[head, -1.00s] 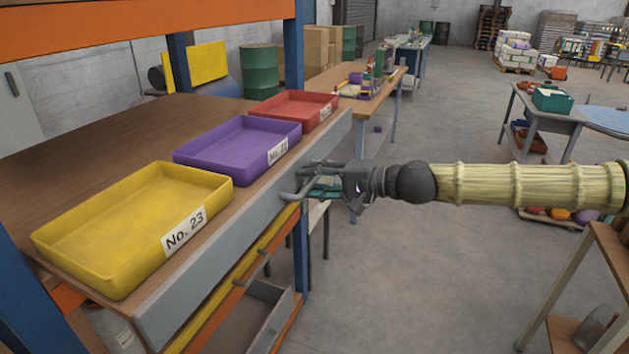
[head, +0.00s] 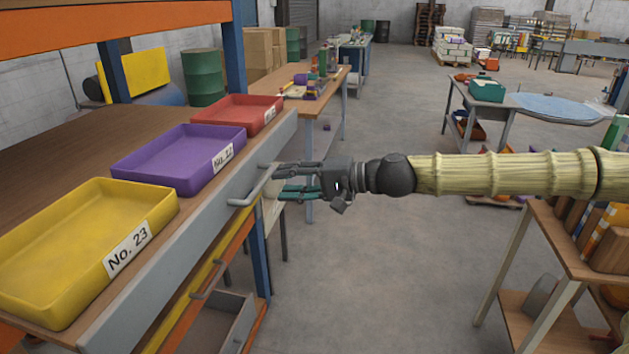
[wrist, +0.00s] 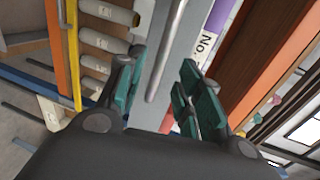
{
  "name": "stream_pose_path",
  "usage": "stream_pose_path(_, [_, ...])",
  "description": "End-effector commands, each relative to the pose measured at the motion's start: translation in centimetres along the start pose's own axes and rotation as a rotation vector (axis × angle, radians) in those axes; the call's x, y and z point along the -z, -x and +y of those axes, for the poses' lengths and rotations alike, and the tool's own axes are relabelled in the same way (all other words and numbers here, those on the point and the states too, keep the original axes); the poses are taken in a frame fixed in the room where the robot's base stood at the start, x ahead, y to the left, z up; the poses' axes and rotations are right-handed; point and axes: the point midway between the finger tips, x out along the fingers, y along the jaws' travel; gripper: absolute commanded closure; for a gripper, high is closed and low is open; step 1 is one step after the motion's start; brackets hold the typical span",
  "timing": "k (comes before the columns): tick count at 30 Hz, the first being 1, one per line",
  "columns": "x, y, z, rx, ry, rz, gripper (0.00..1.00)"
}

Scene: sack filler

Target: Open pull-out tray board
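The tray board (head: 200,225) is a wooden shelf with a long grey front panel in an orange and blue rack. It carries a yellow tray (head: 140,208), a purple tray (head: 205,183) and a red tray (head: 262,128). I cannot tell how far out it stands. Its grey bar handle (head: 250,188) shows on the front panel and also in the wrist view (wrist: 168,52). My gripper (head: 290,180) is open just right of the handle. In the wrist view, its teal fingers (wrist: 157,95) stand apart, with the handle's bar lying ahead between them, not clamped.
Below is a yellow-fronted board with its own handle (head: 207,280), and a grey open drawer (head: 225,325) lower down. A workbench (head: 318,98) stands beyond the rack. A wooden shelf unit (head: 575,240) is at the right. The floor between is clear.

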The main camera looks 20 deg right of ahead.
Motion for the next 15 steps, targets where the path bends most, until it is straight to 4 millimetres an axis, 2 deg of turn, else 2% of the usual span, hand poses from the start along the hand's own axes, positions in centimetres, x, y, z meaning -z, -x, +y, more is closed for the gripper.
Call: stream_pose_path(15, [0.0, 3.1, -0.1, 0.002, 0.001, 0.001, 0.65])
